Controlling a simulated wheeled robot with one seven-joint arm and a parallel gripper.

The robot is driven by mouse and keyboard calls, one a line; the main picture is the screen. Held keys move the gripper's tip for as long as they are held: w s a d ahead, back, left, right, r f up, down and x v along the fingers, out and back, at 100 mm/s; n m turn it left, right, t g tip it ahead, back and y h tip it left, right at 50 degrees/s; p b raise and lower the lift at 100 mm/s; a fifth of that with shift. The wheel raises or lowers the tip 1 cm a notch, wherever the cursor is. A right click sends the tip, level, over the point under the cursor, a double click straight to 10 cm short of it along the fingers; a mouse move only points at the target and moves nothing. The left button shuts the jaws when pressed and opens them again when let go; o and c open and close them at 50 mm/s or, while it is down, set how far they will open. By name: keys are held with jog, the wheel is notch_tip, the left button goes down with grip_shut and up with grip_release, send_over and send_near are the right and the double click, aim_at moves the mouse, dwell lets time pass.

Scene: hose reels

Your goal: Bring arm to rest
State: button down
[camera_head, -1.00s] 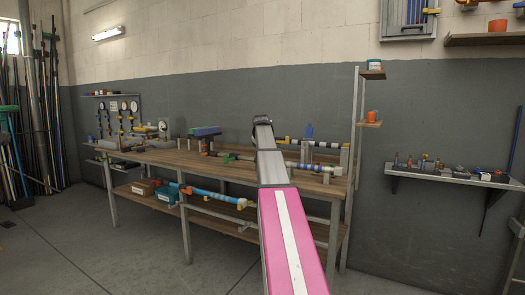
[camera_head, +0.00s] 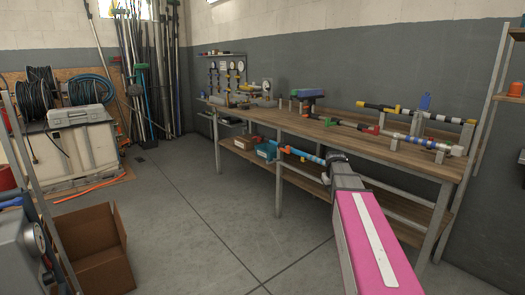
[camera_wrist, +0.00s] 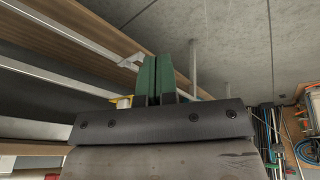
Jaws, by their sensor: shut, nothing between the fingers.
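My arm, pink and white, reaches forward from the lower right in the head view. Its end, my gripper (camera_wrist: 157,77), shows in the wrist view with two green fingers pressed together and nothing between them. In the head view the fingers are hidden behind my wrist. The wrist is in front of the workbench (camera_head: 385,155), below the level of its top, and the lower shelf is behind it. From these frames I cannot tell whether it touches the bench.
An open cardboard box (camera_head: 95,250) stands on the floor at the lower left. Hose reels (camera_head: 35,95) sit at the far left behind a white case (camera_head: 80,117). A blue pipe (camera_head: 303,155) lies on the bench's lower shelf. The floor (camera_head: 215,220) between is clear.

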jog(key=s+a+f+g, duration=0.1)
jog(key=s+a+f, duration=0.3)
jog(key=s, duration=0.4)
jog(key=s+a+f+m+g, duration=0.1)
jog(key=s+a+f, duration=0.3)
jog(key=s+f, duration=0.3)
jog(key=s+a+f+g+y, duration=0.1)
jog(key=s+a+f, duration=0.4)
jog(key=s, duration=0.4)
jog(key=shift+f+m, duration=0.3)
jog(key=shift+f, duration=0.2)
